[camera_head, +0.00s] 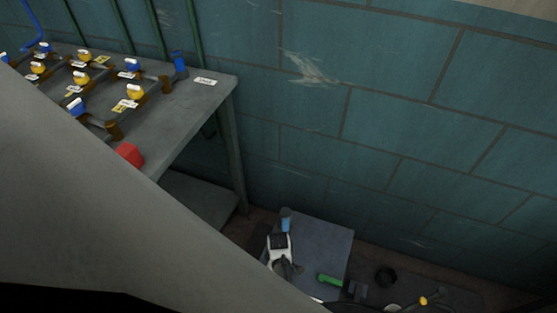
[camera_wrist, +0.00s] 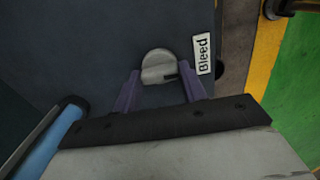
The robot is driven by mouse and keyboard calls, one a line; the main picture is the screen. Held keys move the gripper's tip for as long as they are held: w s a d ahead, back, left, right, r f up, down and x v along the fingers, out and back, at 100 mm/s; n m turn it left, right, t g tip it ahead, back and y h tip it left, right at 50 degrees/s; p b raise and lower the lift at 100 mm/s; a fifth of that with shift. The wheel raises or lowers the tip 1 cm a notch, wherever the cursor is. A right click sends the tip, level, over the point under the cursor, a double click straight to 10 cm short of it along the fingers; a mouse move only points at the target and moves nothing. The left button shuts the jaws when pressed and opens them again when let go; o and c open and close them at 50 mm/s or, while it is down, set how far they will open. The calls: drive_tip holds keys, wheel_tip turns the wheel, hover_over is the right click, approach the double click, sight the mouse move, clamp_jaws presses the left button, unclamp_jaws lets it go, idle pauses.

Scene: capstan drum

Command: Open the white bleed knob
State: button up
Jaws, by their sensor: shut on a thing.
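The white bleed knob (camera_wrist: 155,58) shows in the wrist view on a dark grey panel (camera_wrist: 90,50), left of a white label reading "Bleed" (camera_wrist: 203,54). My gripper (camera_wrist: 158,74) has its two purple fingers on either side of the knob and is shut on it. A small dark slot shows at the knob's right edge. In the head view a white and black shape (camera_head: 279,244) low in the middle looks like my gripper, over a grey panel. The knob cannot be made out there.
A blue cylinder (camera_wrist: 50,142) lies close on the gripper's left. A green handle (camera_head: 329,280) is on the low grey panel (camera_head: 325,240). A bench (camera_head: 192,108) with several coloured valves and a red block (camera_head: 130,155) stands upper left, before a teal wall (camera_head: 400,120).

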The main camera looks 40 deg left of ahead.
drive_tip(key=shift+m, duration=0.3)
drive_tip(key=m+p, duration=0.1)
drive_tip(key=m, duration=0.1)
drive_tip(key=shift+r+m, duration=0.1)
drive_tip(key=shift+m, duration=0.3)
drive_tip(key=m+p, duration=0.1)
drive_tip(key=m, duration=0.4)
drive_tip(key=shift+m+p, duration=0.3)
drive_tip(key=shift+p, duration=0.1)
drive_tip(key=m, duration=0.4)
drive_tip(key=shift+p, duration=0.35)
drive_tip(key=shift+m, duration=2.5)
drive_tip(key=o, duration=1)
